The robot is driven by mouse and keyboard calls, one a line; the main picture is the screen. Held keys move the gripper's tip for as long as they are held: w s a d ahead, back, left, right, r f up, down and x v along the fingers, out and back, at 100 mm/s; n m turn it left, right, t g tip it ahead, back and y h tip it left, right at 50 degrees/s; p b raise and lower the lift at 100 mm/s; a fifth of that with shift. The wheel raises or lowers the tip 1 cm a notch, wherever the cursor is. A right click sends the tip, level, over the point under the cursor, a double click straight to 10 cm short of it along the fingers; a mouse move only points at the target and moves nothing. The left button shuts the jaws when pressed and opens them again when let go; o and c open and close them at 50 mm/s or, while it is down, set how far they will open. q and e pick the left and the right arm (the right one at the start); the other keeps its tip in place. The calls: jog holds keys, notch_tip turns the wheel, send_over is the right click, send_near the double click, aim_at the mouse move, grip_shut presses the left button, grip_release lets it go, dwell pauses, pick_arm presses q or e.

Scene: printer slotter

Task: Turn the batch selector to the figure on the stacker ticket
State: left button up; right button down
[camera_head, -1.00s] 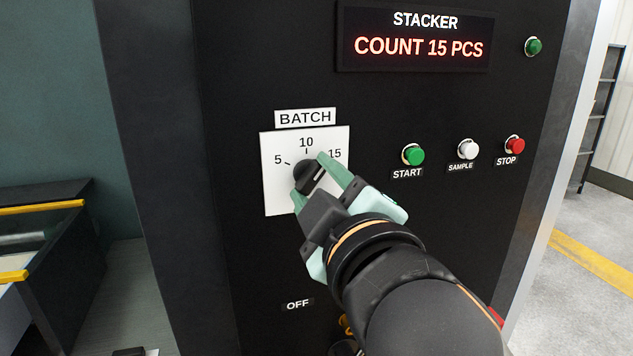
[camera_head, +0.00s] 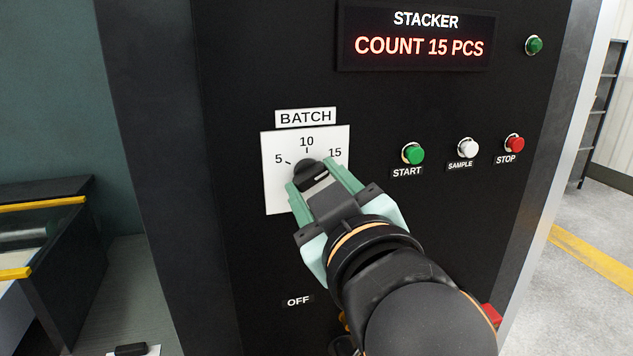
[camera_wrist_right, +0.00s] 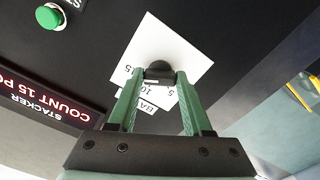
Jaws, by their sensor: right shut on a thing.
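The batch selector is a black round knob (camera_head: 306,168) on a white plate (camera_head: 278,190) marked 5, 10 and 15, under a BATCH label (camera_head: 305,117). My right gripper (camera_head: 311,176) is shut on the knob, one finger on each side. A short white mark on the knob shows between the fingers; I cannot tell exactly which figure it points at. In the right wrist view the knob (camera_wrist_right: 160,70) sits between the green fingertips (camera_wrist_right: 156,78). The STACKER display (camera_head: 418,40) reads COUNT 15 PCS. No paper ticket is readable. My left gripper is out of view.
Right of the plate are the green START (camera_head: 414,154), white SAMPLE (camera_head: 468,148) and red STOP (camera_head: 515,143) buttons. A green button or lamp (camera_head: 534,45) is at upper right. An OFF label (camera_head: 298,301) is below. The panel between plate and buttons is clear.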

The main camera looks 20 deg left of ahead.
jog(key=shift+c, duration=1.6)
grip_release()
jog(key=shift+s, duration=0.1)
pick_arm(q)
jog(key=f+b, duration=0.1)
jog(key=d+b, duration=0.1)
jog(key=b, duration=0.1)
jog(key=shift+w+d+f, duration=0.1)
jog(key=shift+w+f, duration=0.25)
pick_arm(e)
jog(key=v, duration=1.2)
jog(key=shift+d, duration=0.15)
jog(key=shift+s, duration=0.15)
